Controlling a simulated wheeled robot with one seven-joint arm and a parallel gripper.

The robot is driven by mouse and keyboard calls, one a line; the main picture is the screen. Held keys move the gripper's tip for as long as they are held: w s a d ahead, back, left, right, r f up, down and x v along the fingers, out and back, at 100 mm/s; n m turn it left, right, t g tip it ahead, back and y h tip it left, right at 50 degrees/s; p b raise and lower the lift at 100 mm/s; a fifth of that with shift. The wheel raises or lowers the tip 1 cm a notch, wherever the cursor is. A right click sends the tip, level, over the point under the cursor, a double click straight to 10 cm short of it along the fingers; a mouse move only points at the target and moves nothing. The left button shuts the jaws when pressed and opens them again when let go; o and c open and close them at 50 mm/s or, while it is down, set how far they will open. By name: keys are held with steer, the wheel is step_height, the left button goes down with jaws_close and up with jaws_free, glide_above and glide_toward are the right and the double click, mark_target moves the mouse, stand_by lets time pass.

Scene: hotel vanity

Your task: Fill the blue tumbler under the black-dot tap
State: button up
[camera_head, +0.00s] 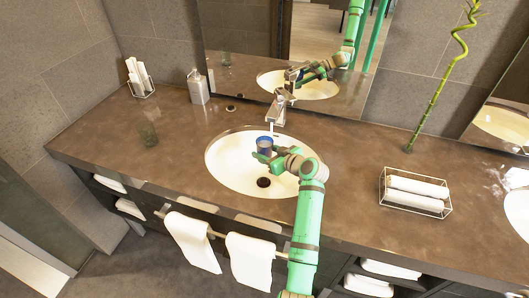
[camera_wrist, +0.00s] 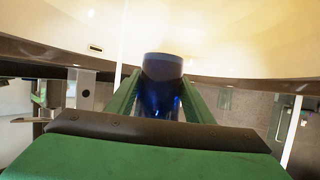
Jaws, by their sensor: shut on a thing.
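The blue tumbler (camera_head: 264,145) is held over the white basin, below and slightly left of the chrome tap (camera_head: 278,108). It looks roughly upright. My gripper (camera_head: 270,153) is shut on it from the front right. In the wrist view the dark blue tumbler (camera_wrist: 162,90) sits between the two green fingers of my gripper (camera_wrist: 160,102). A thin pale streak below the spout may be running water; I cannot tell whether it enters the tumbler. The tumbler's inside and any dot on the tap are too small to make out.
The basin (camera_head: 225,160) has a dark drain. A clear glass (camera_head: 148,134) and a soap dispenser (camera_head: 198,87) stand to the left. A rack of rolled towels (camera_head: 414,192) and a bamboo stalk (camera_head: 432,105) are to the right. A mirror (camera_head: 240,70) stands behind. Part of a second basin (camera_head: 518,212) shows at far right.

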steer(key=shift+s+r, duration=0.15)
steer(key=shift+r, duration=0.05)
step_height(320, 180, up, 8)
steer(key=s+a, duration=0.1)
steer(key=s, duration=0.1)
steer(key=shift+s+r, duration=0.25)
steer(key=shift+s, duration=0.15)
stand_by(0.7)
stand_by(0.8)
